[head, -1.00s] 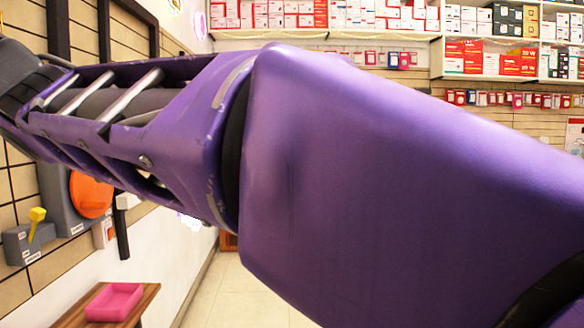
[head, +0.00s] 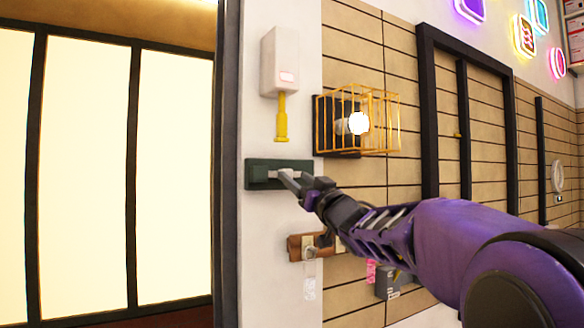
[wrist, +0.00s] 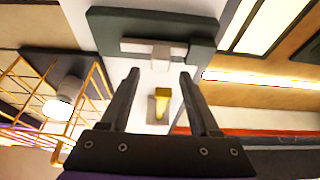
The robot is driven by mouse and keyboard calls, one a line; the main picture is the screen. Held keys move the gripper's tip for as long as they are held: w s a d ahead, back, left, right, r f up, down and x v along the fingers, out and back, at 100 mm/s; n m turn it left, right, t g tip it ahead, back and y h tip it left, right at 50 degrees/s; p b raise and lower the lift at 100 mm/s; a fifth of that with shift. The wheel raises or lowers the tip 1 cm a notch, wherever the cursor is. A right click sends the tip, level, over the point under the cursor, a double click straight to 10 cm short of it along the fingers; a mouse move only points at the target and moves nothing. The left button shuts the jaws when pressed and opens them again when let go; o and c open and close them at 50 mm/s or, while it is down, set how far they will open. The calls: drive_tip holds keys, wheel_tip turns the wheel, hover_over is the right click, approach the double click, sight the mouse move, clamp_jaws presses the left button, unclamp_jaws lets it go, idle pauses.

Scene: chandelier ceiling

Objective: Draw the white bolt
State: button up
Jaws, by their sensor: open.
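The white bolt (head: 285,173) sits on a dark green plate (head: 256,173) on the white wall strip beside the glazed panels. In the wrist view my gripper (wrist: 159,76) is open and empty, fingertips pointing at the plate on either side of the knob. Whether they touch anything cannot be told.
A white box (head: 284,60) with a yellow pull handle (head: 281,120) hangs above the plate. A yellow wire cage (head: 378,122) around a lit bulb juts out to the right. A brown latch plate (head: 295,247) is below.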

sight(289, 172)
drive_tip(key=p+x, duration=0.1)
drive_tip(key=x, duration=0.4)
drive_tip(key=shift+w+a+r, duration=0.15)
drive_tip(key=shift+w+a, duration=0.05)
drive_tip(key=shift+w, duration=0.1)
clamp_jaws()
idle(1.2)
